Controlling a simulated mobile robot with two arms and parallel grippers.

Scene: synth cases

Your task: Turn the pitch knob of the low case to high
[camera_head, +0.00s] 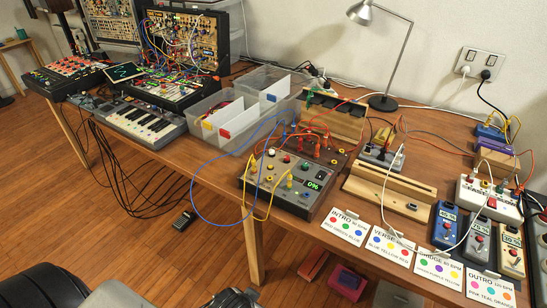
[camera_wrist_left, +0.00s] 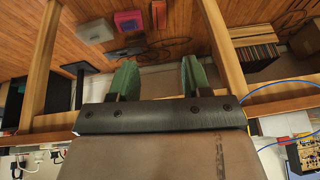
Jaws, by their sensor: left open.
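A low, dark grey case (camera_head: 300,180) with wooden sides sits at the front edge of the table in the head view. It carries several coloured knobs and plugs, patch cables and a green display that seems to read 096. Knob labels are too small to read, so I cannot tell which is the pitch knob or where it points. My left gripper (camera_wrist_left: 153,78) shows in its wrist view with two green fingers spread apart and nothing between them. Floor and table beams lie beyond it. Neither gripper shows in the head view.
Cue cards (camera_head: 391,243), a wooden stand (camera_head: 388,192) and pedals (camera_head: 446,224) stand right of the case. Grey bins (camera_head: 257,85) and a keyboard (camera_head: 145,119) stand left. A blue cable (camera_head: 193,190) hangs over the front edge. A lamp (camera_head: 385,103) stands behind.

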